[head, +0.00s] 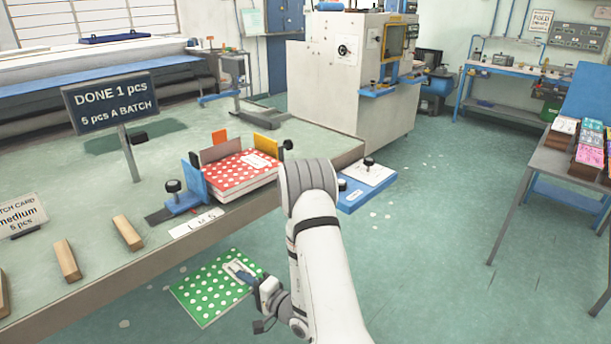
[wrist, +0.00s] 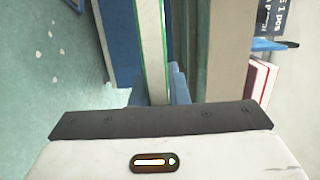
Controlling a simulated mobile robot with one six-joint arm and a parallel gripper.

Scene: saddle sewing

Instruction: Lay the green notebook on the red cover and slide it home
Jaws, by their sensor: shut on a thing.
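The green notebook (head: 207,293) with white dots is in my gripper (head: 243,273), in front of the bench's near edge in the head view. My gripper is shut on the notebook's right side. The wrist view shows the notebook edge-on as a pale strip with green borders (wrist: 150,45); the fingertips are mostly hidden there. The red cover (head: 236,175) with white dots lies on the bench in a fixture, up and right of the notebook in the head view. A red edge, probably the cover (wrist: 262,82), shows at the right of the wrist view.
The fixture has a blue block (head: 193,180) with a black knob, an orange tab (head: 219,137) and a yellow plate (head: 266,145). Wooden blocks (head: 128,232) and a sign reading DONE 1 pcs (head: 118,97) stand left on the bench.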

